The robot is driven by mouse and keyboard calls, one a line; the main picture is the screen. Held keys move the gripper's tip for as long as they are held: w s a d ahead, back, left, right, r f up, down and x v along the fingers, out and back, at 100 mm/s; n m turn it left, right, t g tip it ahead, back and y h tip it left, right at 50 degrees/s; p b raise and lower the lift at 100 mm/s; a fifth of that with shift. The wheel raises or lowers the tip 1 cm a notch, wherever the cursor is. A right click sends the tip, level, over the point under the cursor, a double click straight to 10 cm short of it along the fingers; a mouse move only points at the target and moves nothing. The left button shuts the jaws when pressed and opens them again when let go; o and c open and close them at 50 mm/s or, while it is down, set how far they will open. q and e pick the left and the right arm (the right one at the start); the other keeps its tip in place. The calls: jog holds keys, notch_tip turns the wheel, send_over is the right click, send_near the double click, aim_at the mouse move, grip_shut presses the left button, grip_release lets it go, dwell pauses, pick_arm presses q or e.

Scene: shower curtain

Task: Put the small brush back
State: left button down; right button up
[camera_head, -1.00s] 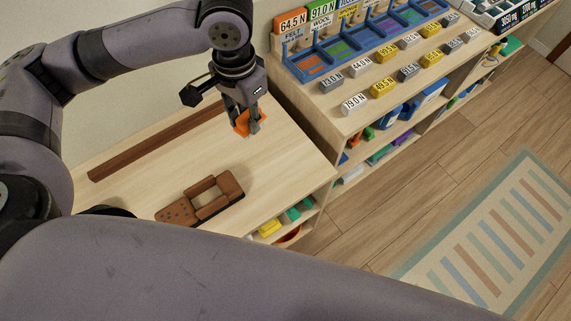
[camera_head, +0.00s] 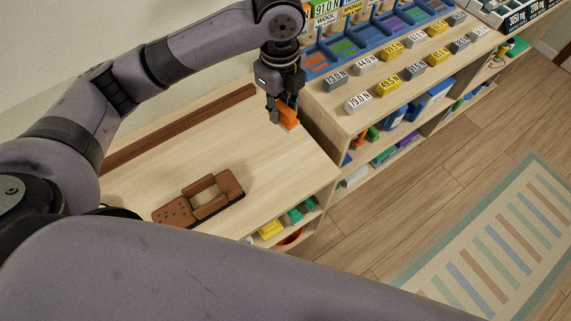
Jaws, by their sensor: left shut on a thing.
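My left gripper (camera_head: 281,115) is shut on a small orange thing (camera_head: 287,117), which I take to be the small brush. It holds it over the right end of the low wooden shelf top (camera_head: 215,155), close to the side of the taller shelf. Most of the orange thing's shape is hidden by the fingers. Whether it touches the wood I cannot tell. A blue tray (camera_head: 365,48) with coloured compartments and upright dividers stands on the taller shelf, partly hidden by my left arm. My right gripper is not in view.
A brown wooden holder (camera_head: 200,199) lies near the front of the low shelf top, and a long dark strip (camera_head: 180,128) runs along its back. Grey and yellow labelled blocks (camera_head: 388,87) stand before the blue tray. Several items fill the shelves below. The wood between holder and strip is bare.

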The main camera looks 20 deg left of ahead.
pick_arm(q)
jog(key=shift+w+d+f+m, duration=0.15)
jog(key=shift+f+m, duration=0.1)
jog(key=shift+m, duration=0.55)
jog(key=shift+f, duration=0.15)
notch_tip(320, 180, down, 15)
jog(key=shift+r+p, duration=0.2)
jog(key=shift+p, duration=0.2)
jog(key=shift+f, duration=2.6)
jog(key=shift+f, duration=0.15)
jog(key=c, duration=1.4)
grip_release()
jog(key=shift+o, duration=0.3)
